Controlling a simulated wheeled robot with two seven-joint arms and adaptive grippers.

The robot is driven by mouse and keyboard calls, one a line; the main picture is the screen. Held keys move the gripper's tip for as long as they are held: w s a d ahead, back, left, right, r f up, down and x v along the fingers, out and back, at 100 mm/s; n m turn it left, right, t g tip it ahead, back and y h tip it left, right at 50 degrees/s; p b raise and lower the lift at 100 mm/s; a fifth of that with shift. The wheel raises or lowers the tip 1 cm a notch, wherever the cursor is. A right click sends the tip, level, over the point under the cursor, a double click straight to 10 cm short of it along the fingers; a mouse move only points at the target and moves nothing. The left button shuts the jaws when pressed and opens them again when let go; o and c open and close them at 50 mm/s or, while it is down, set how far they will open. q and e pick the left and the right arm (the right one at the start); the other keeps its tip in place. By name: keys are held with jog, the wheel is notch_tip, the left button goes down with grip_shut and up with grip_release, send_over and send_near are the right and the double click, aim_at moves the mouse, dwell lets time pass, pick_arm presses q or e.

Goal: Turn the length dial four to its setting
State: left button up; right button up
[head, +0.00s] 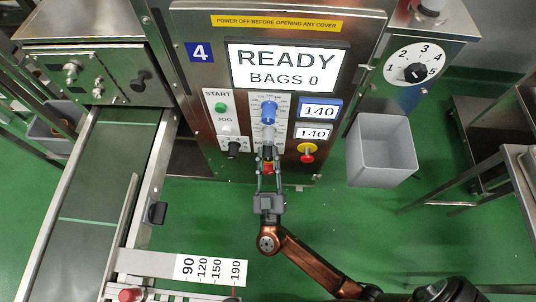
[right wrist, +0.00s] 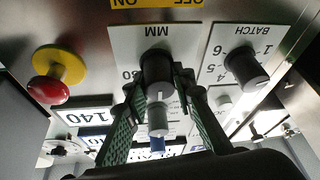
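The control panel numbered 4 (head: 201,51) has a column of knobs: a blue one (head: 268,112), a grey one and a dark one at the bottom. In the right wrist view, which is upside down, the dark knob (right wrist: 157,72) sits on a white plate marked MM (right wrist: 158,33). My right gripper (head: 267,172) is at this bottom knob, with its fingertips (right wrist: 158,87) on either side of it. I cannot tell whether they touch it. The knob's pointer is hidden. A blue label and a white label (head: 314,133) both read 140. My left gripper is not in view.
A red stop button on yellow (head: 307,153) is just right of the gripper. The BATCH knob (head: 233,149) is just left. A grey bin (head: 383,150) hangs at the right. A green conveyor (head: 92,185) with a number strip (head: 211,270) runs at the left.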

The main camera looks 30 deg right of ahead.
grip_shut()
jog(key=shift+n+y, duration=0.3)
jog(key=shift+n, duration=0.2)
jog(key=n+y+p, duration=0.1)
jog(key=n+y, duration=0.1)
jog(key=n, duration=0.2)
jog(key=shift+r+t, duration=0.1)
jog(key=shift+t, duration=0.2)
jog(key=shift+n+y+p, duration=0.5)
jog(key=shift+n+p, duration=0.15)
jog(key=shift+n, duration=0.55)
jog(key=shift+r+n+y+p, duration=0.1)
jog(key=shift+n+y+p, duration=0.55)
jog(key=shift+n, duration=0.45)
jog(key=n+g+y+p, duration=0.1)
jog(key=n+p, duration=0.2)
jog(key=n, duration=0.1)
jog(key=shift+a+n+p, duration=0.1)
jog(key=shift+n+p, duration=0.2)
jog(key=shift+p, duration=0.05)
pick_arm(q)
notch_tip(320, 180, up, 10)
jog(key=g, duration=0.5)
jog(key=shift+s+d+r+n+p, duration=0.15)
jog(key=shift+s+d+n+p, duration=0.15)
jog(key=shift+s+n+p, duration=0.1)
pick_arm(e)
jog(key=shift+f+n+g+y, duration=0.35)
jog(key=shift+f+n+g, duration=0.05)
jog(key=shift+n, duration=0.2)
